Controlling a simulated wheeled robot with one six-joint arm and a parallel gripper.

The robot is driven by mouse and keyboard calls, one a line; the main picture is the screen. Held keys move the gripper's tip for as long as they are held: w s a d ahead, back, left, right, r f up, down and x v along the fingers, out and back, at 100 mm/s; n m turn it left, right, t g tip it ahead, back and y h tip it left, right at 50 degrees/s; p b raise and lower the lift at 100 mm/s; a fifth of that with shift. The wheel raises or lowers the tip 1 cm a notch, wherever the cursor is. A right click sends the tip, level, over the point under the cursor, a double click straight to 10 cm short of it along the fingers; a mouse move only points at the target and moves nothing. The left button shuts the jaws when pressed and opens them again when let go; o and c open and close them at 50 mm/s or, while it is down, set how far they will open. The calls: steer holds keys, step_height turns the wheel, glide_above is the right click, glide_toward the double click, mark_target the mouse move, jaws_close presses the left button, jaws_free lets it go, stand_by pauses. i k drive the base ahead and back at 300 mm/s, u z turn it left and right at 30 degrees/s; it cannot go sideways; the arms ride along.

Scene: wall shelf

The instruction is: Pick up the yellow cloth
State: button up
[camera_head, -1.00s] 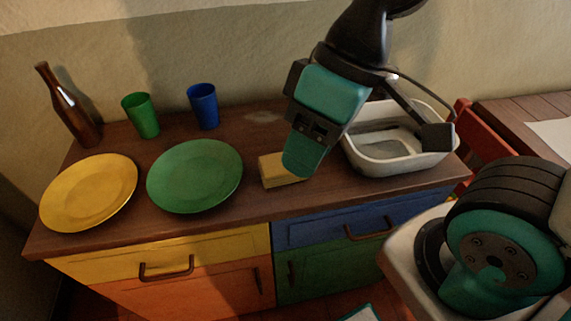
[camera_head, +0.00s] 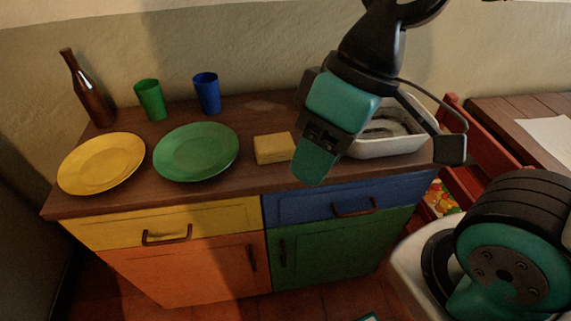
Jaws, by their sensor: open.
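The yellow cloth (camera_head: 273,148) is a small block-like yellow piece lying on the wooden counter, right of the green plate. My gripper (camera_head: 378,168) comes down from the upper right with its two fingers spread wide and nothing visible between them. Its teal-tipped left finger hangs just right of the cloth and may hide the cloth's right edge. I cannot tell if the finger touches it. The other finger is in front of the white basin's right side.
On the counter (camera_head: 215,190) stand a yellow plate (camera_head: 101,163), a green plate (camera_head: 196,151), a brown bottle (camera_head: 88,95), a green cup (camera_head: 150,100) and a blue cup (camera_head: 207,93). The white basin (camera_head: 385,147) is behind my gripper. A red chair (camera_head: 478,150) stands at the right.

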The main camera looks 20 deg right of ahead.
mark_target(272, 148)
steer(key=u, duration=0.25)
steer(key=i, duration=0.45)
steer(key=z, duration=1.2)
